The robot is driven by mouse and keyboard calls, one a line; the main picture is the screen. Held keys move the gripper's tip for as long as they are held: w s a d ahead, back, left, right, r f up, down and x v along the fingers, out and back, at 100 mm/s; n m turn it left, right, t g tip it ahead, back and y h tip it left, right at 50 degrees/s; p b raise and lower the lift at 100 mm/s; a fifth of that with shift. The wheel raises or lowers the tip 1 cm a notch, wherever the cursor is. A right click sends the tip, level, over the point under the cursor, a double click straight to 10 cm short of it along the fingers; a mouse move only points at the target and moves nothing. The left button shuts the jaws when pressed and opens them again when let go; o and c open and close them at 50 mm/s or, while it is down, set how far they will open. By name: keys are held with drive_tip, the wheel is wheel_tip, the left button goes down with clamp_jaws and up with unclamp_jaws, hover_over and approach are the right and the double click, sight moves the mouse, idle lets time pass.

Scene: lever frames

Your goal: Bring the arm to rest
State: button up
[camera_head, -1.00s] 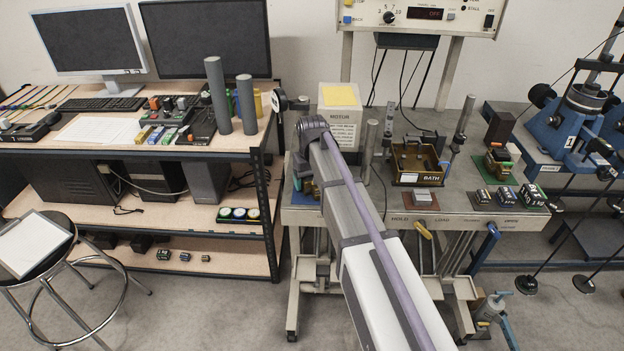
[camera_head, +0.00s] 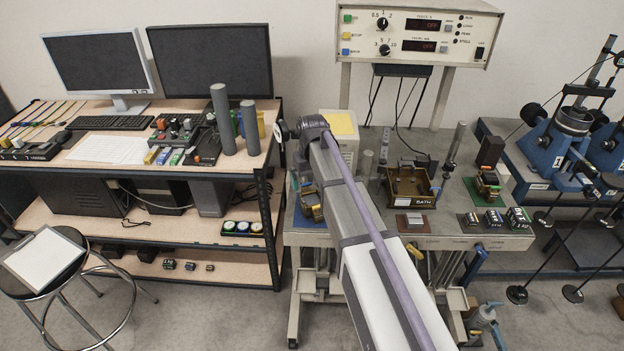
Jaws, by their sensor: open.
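My arm (camera_head: 365,240) rises from the bottom edge, slightly right of centre, and leans up and left. It is a white and grey link with a purple-grey strip, ending at a dark rounded joint (camera_head: 313,127) in front of the bench (camera_head: 440,242). What lies beyond this joint is mostly hidden behind the link. I cannot make out my gripper or its fingers, nor whether it touches anything.
An open-topped brown bath box (camera_head: 412,200), small labelled blocks (camera_head: 494,218) and a white box with a yellow top (camera_head: 341,150) stand on the bench. A desk with monitors (camera_head: 212,62) is left, a stool (camera_head: 45,262) nearer, blue lever frames (camera_head: 560,150) right.

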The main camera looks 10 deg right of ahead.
drive_tip(key=s+f+m+b, duration=0.1)
drive_tip(key=s+f+b, duration=0.1)
drive_tip(key=s, duration=2.2)
drive_tip(key=shift+f+b, duration=0.2)
drive_tip(key=shift+b, duration=0.45)
